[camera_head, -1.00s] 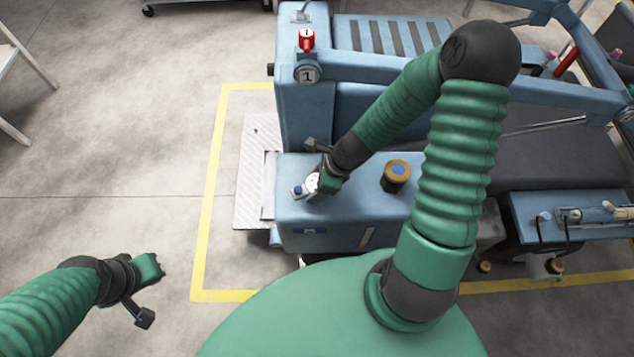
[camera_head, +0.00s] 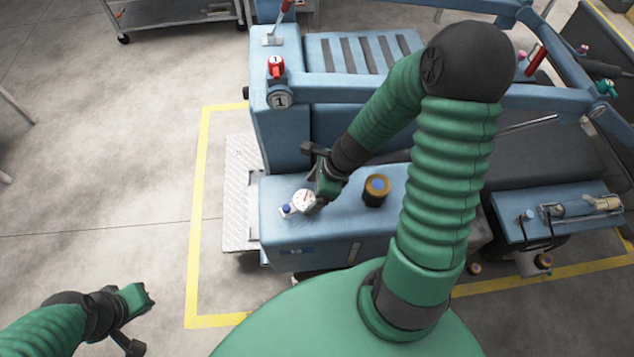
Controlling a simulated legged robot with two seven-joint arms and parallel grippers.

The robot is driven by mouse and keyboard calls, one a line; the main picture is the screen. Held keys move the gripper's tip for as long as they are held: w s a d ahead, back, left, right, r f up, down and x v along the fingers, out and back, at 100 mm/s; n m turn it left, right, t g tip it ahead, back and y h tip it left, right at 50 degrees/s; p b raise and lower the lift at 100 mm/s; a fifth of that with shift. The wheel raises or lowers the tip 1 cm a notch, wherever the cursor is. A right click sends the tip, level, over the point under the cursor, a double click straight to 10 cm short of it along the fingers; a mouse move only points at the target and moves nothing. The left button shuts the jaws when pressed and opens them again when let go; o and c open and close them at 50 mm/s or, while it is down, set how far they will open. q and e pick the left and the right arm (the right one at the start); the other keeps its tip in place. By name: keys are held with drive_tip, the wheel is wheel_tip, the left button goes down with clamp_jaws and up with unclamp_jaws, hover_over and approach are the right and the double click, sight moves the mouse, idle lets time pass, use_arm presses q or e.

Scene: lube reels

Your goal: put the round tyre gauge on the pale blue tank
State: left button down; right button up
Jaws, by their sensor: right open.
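The round tyre gauge (camera_head: 303,201) has a white dial with a red needle and a blue part at its left. It lies on the top of the pale blue tank (camera_head: 345,226), towards the left end. My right gripper (camera_head: 322,190) is open just to the right of the gauge and very close to it; I cannot tell whether they touch. My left gripper (camera_head: 140,310) is low at the left over the floor, away from the tank; its jaws are too small and turned to read.
A brown round cap with a blue centre (camera_head: 376,189) stands on the tank right of my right gripper. A red-handled valve (camera_head: 276,68) sits on the blue frame behind. A blue tray with tools (camera_head: 565,216) is at the right. The floor at left is clear.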

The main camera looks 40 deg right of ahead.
drive_tip(key=d+v, duration=0.1)
drive_tip(key=v, duration=0.4)
drive_tip(key=s+a+r+n+h, duration=0.1)
drive_tip(key=a+n, duration=0.3)
drive_tip(key=n, duration=0.9)
drive_tip(key=s+a+r+n+h, duration=0.1)
drive_tip(key=a+r+n, duration=0.3)
drive_tip(key=n, duration=0.9)
drive_tip(key=shift+a+h+p, duration=0.35)
drive_tip(key=shift+h+p, duration=0.05)
drive_tip(key=shift+h, duration=0.3)
drive_tip(key=shift+w+d+f, duration=0.1)
drive_tip(key=shift+w+d, duration=0.05)
drive_tip(key=shift+d, duration=0.2)
drive_tip(key=shift+c, duration=0.4)
